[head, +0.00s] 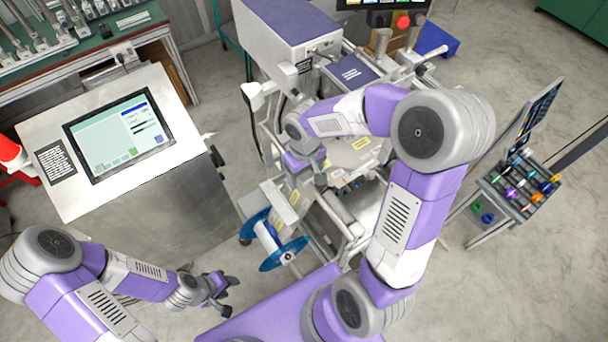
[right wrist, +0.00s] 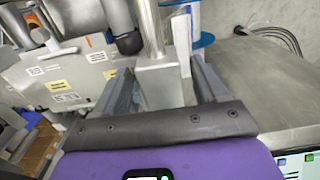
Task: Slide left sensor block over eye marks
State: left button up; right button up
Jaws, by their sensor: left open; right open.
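In the right wrist view a grey metal block (right wrist: 160,88) with a round metal post stands between the two fingers of my right gripper (right wrist: 161,66). The fingers are open, one on each side of the block; I cannot tell whether either touches it. I cannot tell for sure that this block is the left sensor block. Eye marks cannot be made out. In the head view my right gripper (head: 318,178) is at the left side of the machine (head: 355,155), partly hidden by my arm. My left gripper (head: 220,296) is open and empty, low over the floor.
A blue-flanged reel (head: 268,240) sits at the machine's front left. A console with a screen (head: 118,137) stands at the left. A tray of coloured reels (head: 520,187) stands at the right. Clear floor lies between the machine and this tray.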

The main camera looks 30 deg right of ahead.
jog(key=shift+f, duration=0.65)
pick_arm(q)
jog(key=shift+f, duration=0.1)
